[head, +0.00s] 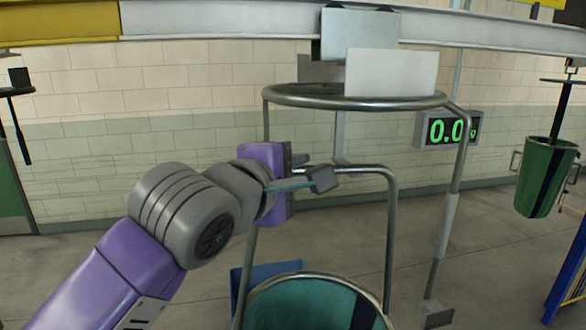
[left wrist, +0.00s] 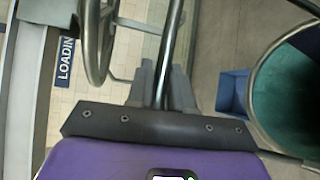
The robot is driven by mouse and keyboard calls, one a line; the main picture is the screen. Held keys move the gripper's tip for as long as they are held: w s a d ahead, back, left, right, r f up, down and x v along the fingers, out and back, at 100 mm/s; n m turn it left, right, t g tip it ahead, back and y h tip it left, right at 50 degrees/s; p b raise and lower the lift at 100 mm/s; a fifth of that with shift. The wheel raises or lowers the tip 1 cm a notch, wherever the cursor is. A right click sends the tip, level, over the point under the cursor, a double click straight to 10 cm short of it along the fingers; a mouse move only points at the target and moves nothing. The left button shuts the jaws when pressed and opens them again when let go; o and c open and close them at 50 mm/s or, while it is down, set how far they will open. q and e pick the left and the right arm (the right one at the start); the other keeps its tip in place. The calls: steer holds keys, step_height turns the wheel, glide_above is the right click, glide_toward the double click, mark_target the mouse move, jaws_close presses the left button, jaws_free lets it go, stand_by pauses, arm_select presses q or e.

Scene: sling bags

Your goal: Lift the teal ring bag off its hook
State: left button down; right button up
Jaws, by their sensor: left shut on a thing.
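The teal ring bag (head: 300,312) is low in the centre of the head view, its lower part cut off by the frame. A grey metal ring rims its mouth, and a tall bent-tube handle (head: 390,215) rises from it. In the left wrist view the teal bag (left wrist: 283,98) is at the right. My left gripper (head: 311,171) is at the upper left of the handle. In the left wrist view its fingers (left wrist: 163,88) are shut around a metal bar of the handle. I cannot make out the hook or its contact with the handle. My right gripper is out of view.
A larger metal ring (head: 355,100) sits above the handle, below an overhead rail (head: 250,20) with plates. A display (head: 447,130) reads 0.0 on a pole at right. A green bag (head: 545,180) hangs far right. A blue box (head: 270,272) is behind the teal bag.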

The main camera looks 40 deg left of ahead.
arm_select(q)
steer(key=s+d+b, duration=0.1)
steer(key=s+d, duration=0.3)
steer(key=d, duration=0.1)
steer(key=shift+s+d, duration=0.15)
steer(key=shift+s, duration=0.25)
steer(key=shift+r, duration=0.1)
stand_by(0.3)
steer(key=s+d, duration=1)
steer(key=d, duration=0.1)
steer(key=shift+d, duration=0.15)
stand_by(1.0)
steer(key=shift+w, duration=0.1)
stand_by(1.2)
